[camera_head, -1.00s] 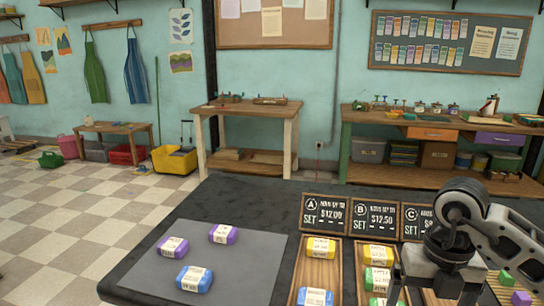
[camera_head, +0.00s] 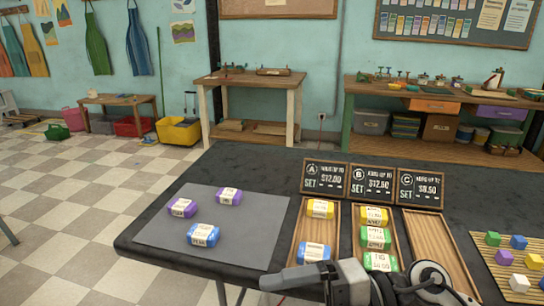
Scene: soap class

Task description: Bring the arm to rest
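My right arm comes in at the bottom right, and its gripper (camera_head: 292,279) points left, low in front of the trays. It hides the front ends of the trays; I cannot tell whether the fingers are parted. My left gripper is out of view. Tray A (camera_head: 316,230) holds a yellow soap (camera_head: 320,209) and a blue soap (camera_head: 313,254). Tray B (camera_head: 363,218) holds a yellow soap (camera_head: 373,216) and two green soaps (camera_head: 375,238). Tray C (camera_head: 430,240) looks empty.
A grey mat (camera_head: 160,235) on the dark table holds two purple soaps (camera_head: 183,208) and a blue soap (camera_head: 203,236). Price boards (camera_head: 372,184) stand behind the trays. A slatted board (camera_head: 480,245) with coloured cubes lies at right. The table behind the mat is clear.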

